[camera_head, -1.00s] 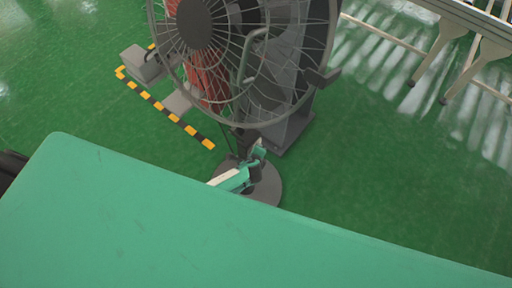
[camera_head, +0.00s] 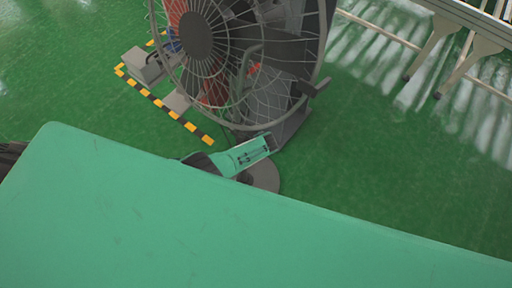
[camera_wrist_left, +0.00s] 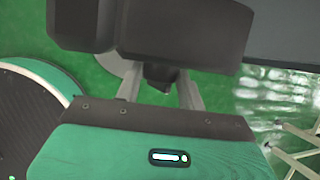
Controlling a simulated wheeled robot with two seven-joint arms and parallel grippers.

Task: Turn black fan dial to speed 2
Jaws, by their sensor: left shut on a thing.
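The black fan (camera_head: 195,35) stands on the floor in the head view, with a wire cage and a round grey base (camera_head: 265,177). My left arm reaches to its stand from the left, and my left gripper (camera_head: 272,141) is at the stand just below the cage. In the left wrist view, a small dark dial (camera_wrist_left: 160,74) sticks out below a dark housing (camera_wrist_left: 150,28). The two grey fingers of the left gripper (camera_wrist_left: 160,90) are on either side of the dial, shut on it. The dial's markings are not visible. My right gripper is not in view.
Pale table legs (camera_head: 430,45) stand at the upper right. Green floor to the fan's right is clear.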

